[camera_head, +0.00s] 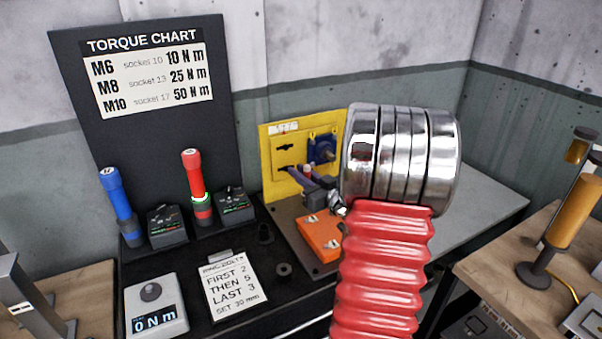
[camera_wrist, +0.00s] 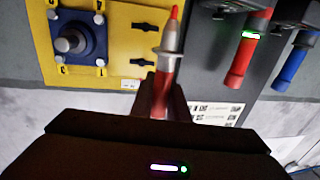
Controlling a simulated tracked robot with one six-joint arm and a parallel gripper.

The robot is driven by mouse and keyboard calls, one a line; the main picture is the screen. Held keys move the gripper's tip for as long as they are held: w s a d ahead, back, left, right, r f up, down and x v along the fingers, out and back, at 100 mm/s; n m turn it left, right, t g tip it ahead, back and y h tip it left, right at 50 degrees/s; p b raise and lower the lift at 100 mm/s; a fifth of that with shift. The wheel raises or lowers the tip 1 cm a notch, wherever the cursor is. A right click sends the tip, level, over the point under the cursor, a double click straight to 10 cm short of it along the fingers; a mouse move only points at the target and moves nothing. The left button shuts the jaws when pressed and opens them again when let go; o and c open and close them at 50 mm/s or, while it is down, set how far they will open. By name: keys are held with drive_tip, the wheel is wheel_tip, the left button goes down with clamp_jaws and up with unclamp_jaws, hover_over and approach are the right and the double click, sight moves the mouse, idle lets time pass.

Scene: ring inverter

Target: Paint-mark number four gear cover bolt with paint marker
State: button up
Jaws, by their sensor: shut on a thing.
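My gripper (camera_wrist: 163,100) is shut on a paint marker (camera_wrist: 170,45), a slim pen with a pale grey barrel and a red tip, pointing to the top of the wrist view. The blue gear cover (camera_wrist: 88,30) is on a yellow panel (camera_wrist: 125,25), left of the marker in that view. It has a round metal shaft in its middle and bolts near its corners. The digits beside the bolts are too small to read surely. The marker tip appears apart from the cover. In the head view the gear cover (camera_head: 322,149) shows just left of my arm; my gripper (camera_head: 312,182) is in front of the panel.
A red torque tool (camera_head: 193,172) and a blue torque tool (camera_head: 117,195) stand at left under a torque chart (camera_head: 145,75). An orange box (camera_head: 320,236) lies below the panel. A note (camera_head: 233,285) and a 0 N m meter (camera_head: 156,303) are on the black bench.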

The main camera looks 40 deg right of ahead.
drive_tip(key=shift+f, duration=0.15)
drive_tip(key=shift+f, duration=2.55)
drive_tip(key=shift+f, duration=0.4)
idle(0.4)
wheel_tip(320, 180, up, 5)
idle(1.1)
drive_tip(key=shift+s, duration=0.15)
idle(0.7)
